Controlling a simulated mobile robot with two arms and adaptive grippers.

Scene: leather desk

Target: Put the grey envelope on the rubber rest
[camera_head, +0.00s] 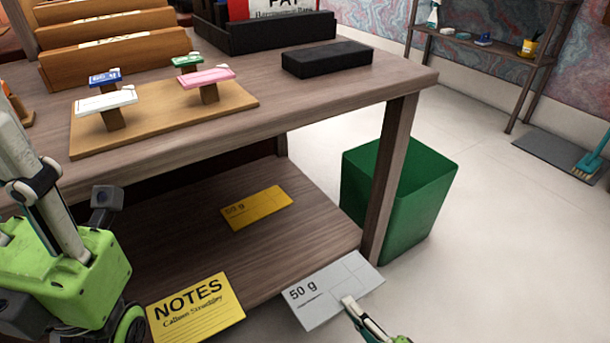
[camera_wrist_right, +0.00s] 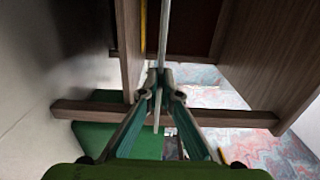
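The grey envelope (camera_head: 326,287), marked "50 g", is in front of the desk's lower shelf at its right end. My right gripper (camera_head: 350,304) is shut on its lower right edge. In the right wrist view the envelope (camera_wrist_right: 163,38) shows edge-on between the fingertips (camera_wrist_right: 160,82). A black flat block (camera_head: 327,59), which looks like the rubber rest, lies on the desk top near the back right, with nothing on it. My left gripper's body (camera_head: 70,275) is at the lower left; its fingertips are hidden.
The desk top (camera_head: 340,100) overhangs the envelope. A desk leg (camera_head: 388,175) and green bin (camera_head: 400,190) stand close behind it. A yellow envelope (camera_head: 256,207) lies on the lower shelf. A yellow NOTES sheet (camera_head: 196,309) is near my left gripper. A stand with small scales (camera_head: 160,115) is on the desk.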

